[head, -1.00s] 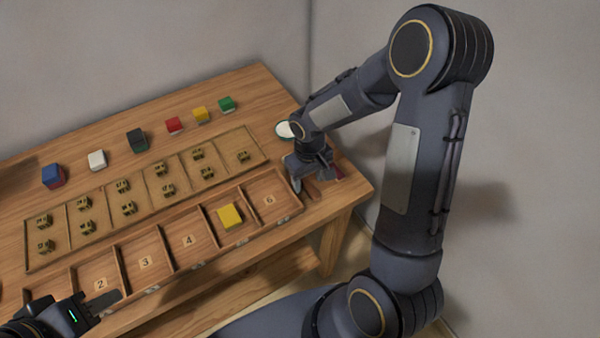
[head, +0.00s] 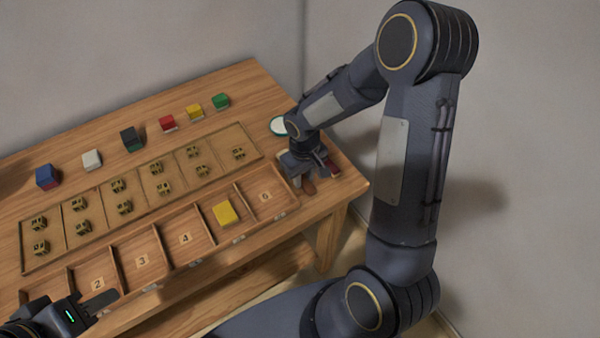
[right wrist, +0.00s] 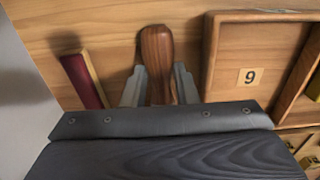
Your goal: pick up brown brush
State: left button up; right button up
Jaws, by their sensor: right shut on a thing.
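The brown brush (right wrist: 158,52) shows in the right wrist view as a rounded wooden handle lying between the two fingers of my right gripper (right wrist: 158,85). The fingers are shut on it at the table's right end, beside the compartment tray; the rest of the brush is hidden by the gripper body. In the head view my right gripper (head: 304,180) is low at the table top, and a small brown part of the brush (head: 309,187) shows below it. My left gripper (head: 95,305) is at the lower left by the tray's front edge; its finger gap is not clear.
A dark red and cream block (right wrist: 83,80) lies left of the brush in the wrist view. The numbered tray (head: 205,262) holds a yellow block (head: 225,214). Several coloured cubes stand behind. A round white-topped dish (head: 279,126) is near the right arm.

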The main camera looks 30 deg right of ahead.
jog(key=shift+r, duration=0.6)
jog(key=s+a+r+b, duration=0.1)
jog(key=s+a+r, duration=0.2)
jog(key=s+r, duration=0.8)
jog(key=s, duration=0.2)
jog(key=shift+s+a+r, duration=0.3)
jog(key=shift+a+r, duration=0.05)
jog(key=shift+a, duration=0.05)
dwell(0.6)
